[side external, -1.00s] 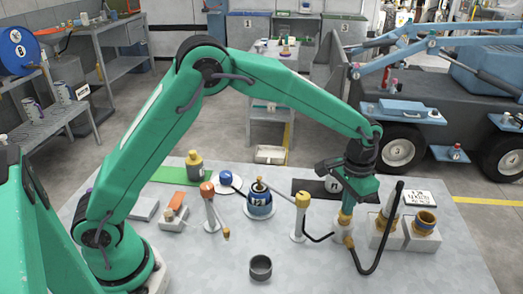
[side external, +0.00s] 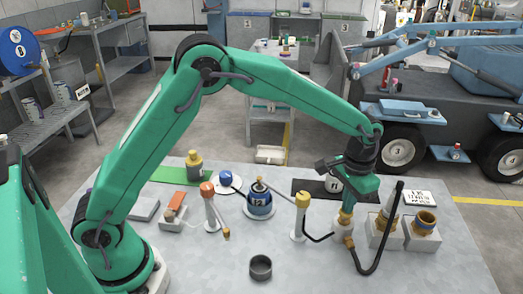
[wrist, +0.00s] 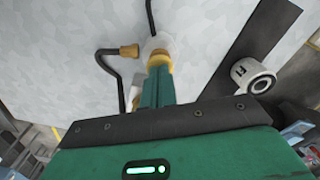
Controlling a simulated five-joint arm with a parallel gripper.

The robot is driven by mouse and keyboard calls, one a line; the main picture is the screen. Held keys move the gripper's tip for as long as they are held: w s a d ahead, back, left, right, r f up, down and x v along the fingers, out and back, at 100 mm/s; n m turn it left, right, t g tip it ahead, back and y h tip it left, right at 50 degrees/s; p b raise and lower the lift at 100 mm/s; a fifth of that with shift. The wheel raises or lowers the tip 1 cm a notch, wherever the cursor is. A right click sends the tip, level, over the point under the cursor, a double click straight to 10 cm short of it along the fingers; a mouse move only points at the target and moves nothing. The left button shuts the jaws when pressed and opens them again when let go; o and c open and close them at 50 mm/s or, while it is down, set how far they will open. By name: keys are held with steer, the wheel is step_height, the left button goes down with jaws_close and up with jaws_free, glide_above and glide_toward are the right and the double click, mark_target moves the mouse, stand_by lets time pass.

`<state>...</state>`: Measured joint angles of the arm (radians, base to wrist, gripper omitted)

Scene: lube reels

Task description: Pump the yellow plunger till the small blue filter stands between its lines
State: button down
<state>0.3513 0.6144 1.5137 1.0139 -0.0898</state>
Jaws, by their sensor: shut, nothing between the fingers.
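My gripper (side external: 346,216) is shut and points down over a yellow-topped white pump fitting (side external: 342,239) on the right half of the table. In the wrist view my gripper's green fingers (wrist: 157,87) meet the yellow plunger top (wrist: 160,60). The fingers hide much of the plunger, so I cannot tell how far it is pressed. A blue container with a dark marking (side external: 261,203) stands left of it. A smaller blue rounded piece (side external: 225,177) sits on a white disc behind. I cannot tell which blue piece is the filter, and I cannot make out any lines.
Another yellow-headed post (side external: 302,201) and an orange-headed post (side external: 207,189) stand to the left. Blocks with yellow fittings (side external: 424,222) stand to the right. The front left of the table is clear.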

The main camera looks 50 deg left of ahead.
steer(key=shift+r, duration=2.95)
steer(key=shift+r, duration=0.1)
steer(key=shift+s+a+r, duration=0.15)
steer(key=shift+a+r, duration=0.05)
steer(key=shift+r, duration=0.05)
steer(key=s+a+r+n+t, duration=0.2)
steer(key=s+a+r+t, duration=0.1)
steer(key=s+a+r, duration=0.8)
steer(key=s+a+t, duration=0.1)
steer(key=s+a, duration=0.1)
steer(key=s, duration=0.3)
steer(key=s+a+f, duration=0.1)
steer(key=s+a, duration=0.1)
steer(key=s, duration=0.3)
steer(key=s+a+f+n+t, duration=0.1)
steer(key=s+a, duration=0.1)
steer(key=s, duration=0.3)
steer(key=shift+s+a+t, duration=0.25)
steer(key=shift+a+t, duration=0.05)
steer(key=shift+w, duration=0.15)
